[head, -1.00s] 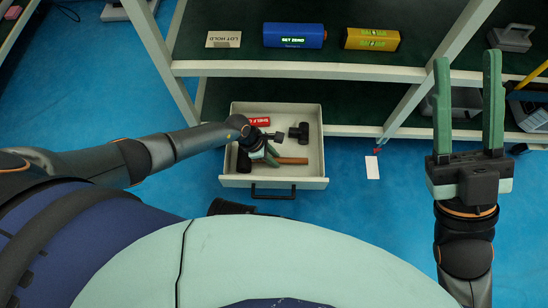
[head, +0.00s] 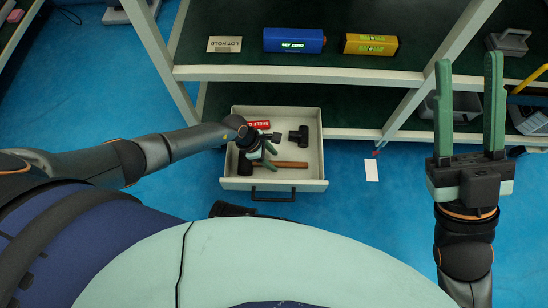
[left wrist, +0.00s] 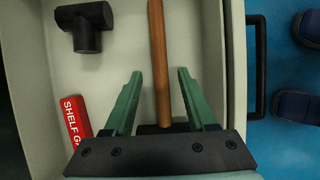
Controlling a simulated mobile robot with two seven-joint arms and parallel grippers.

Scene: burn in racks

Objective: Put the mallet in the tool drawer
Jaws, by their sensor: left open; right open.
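The mallet, with a wooden handle (head: 290,164) and a dark head (head: 244,165), lies inside the open pale tool drawer (head: 325,150), near its front wall. In the left wrist view the handle (left wrist: 158,50) runs between my fingers and the dark head (left wrist: 165,128) is partly hidden behind my gripper. My left gripper (head: 272,151) is over the drawer, open; its fingers also show in the left wrist view (left wrist: 160,75), apart on both sides of the handle. My right gripper (head: 468,65) is open and empty, raised at the right, away from the drawer.
The drawer also holds a black T-shaped piece (head: 299,135) and a red label block (head: 258,125). A shelf rack (head: 300,73) stands behind, bearing a blue box (head: 294,40), a yellow box (head: 370,44) and a card (head: 225,44). Blue floor (head: 360,215) lies in front.

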